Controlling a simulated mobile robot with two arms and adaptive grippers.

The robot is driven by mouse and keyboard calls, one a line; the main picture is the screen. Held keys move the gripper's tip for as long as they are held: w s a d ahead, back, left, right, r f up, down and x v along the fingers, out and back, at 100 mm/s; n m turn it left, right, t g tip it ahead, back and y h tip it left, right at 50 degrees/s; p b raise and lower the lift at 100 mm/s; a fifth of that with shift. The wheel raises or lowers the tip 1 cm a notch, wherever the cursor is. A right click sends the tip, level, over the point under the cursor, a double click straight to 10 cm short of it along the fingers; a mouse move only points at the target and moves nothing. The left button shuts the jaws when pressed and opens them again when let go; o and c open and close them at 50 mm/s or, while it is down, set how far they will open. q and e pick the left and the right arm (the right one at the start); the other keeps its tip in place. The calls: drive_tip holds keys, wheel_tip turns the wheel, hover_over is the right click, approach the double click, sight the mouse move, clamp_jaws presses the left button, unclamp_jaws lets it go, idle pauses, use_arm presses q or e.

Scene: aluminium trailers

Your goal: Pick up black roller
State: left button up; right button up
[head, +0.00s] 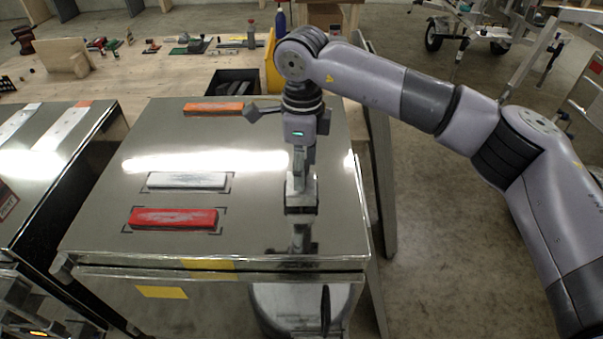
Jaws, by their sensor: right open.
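My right gripper (301,190) points down over the right part of a shiny steel cabinet top (255,205). Its jaws are open, though seen almost edge-on. A small dark patch (300,210) shows right at the fingertips; I cannot tell whether it is the black roller, a floor mark or a reflection. No black roller is clearly identifiable elsewhere on the top. Part of my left gripper (30,312) shows at the lower left edge, cut off by the frame, and its jaws cannot be read.
A red block (173,218) and a white block (187,180) lie within corner marks on the left of the top. An orange block (213,108) lies at the back. A wooden bench (140,75) with tools stands behind. Another steel cabinet (45,160) stands left.

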drive_tip(key=shift+a, duration=0.1)
drive_tip(key=shift+c, duration=0.5)
clamp_jaws()
